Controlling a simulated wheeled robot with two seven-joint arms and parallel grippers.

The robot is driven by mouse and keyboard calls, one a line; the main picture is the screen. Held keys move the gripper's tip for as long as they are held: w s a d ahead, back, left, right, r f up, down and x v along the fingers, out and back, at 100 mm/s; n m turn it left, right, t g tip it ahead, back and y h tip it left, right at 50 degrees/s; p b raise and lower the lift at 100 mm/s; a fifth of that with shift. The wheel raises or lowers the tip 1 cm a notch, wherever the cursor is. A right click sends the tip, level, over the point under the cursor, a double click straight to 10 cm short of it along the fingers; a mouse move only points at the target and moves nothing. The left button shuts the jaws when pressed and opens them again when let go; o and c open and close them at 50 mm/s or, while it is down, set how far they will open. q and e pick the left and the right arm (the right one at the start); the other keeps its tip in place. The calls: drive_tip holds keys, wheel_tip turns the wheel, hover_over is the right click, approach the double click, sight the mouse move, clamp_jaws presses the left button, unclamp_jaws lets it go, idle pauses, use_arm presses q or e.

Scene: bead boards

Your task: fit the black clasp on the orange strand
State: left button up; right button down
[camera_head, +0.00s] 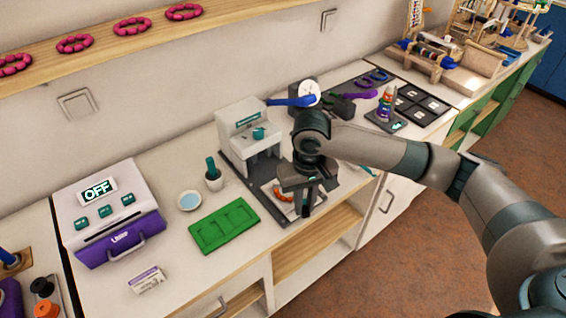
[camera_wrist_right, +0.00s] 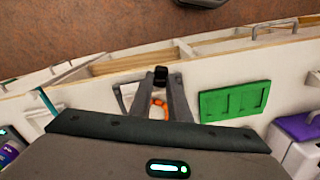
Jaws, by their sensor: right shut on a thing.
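The orange strand (camera_head: 280,194) lies curved on a white patch of the dark grey board, beside my right gripper (camera_head: 307,200). The gripper hides part of it. In the right wrist view, my right gripper (camera_wrist_right: 161,80) is shut on the small black clasp (camera_wrist_right: 160,73), held at the fingertips. Part of the orange strand (camera_wrist_right: 157,104) shows between the fingers, beyond them. I cannot tell how high the clasp is above the board, but it looks apart from the strand. My left gripper is not in view.
A white press-like machine (camera_head: 247,130) stands behind the board. A purple and white machine marked OFF (camera_head: 108,212) stands farther left. The counter's front edge is close to the board.

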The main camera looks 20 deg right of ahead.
drive_tip(key=shift+f, duration=0.45)
drive_tip(key=w+m+p, duration=0.1)
drive_tip(key=w+m, duration=0.1)
drive_tip(key=w, duration=0.1)
drive_tip(key=w+r+m+p, duration=0.1)
drive_tip(key=w+m+p, duration=0.1)
drive_tip(key=w+a+r+m+p, duration=0.1)
drive_tip(key=w+m, duration=0.2)
drive_tip(key=shift+w+r+p, duration=0.1)
drive_tip(key=shift+w+p, duration=0.25)
drive_tip(key=shift+p, duration=0.05)
drive_tip(key=w+m+p, duration=0.3)
drive_tip(key=w+m, duration=0.3)
drive_tip(key=m, duration=0.1)
drive_tip(key=shift+w+d, duration=0.15)
drive_tip(key=shift+w, duration=0.1)
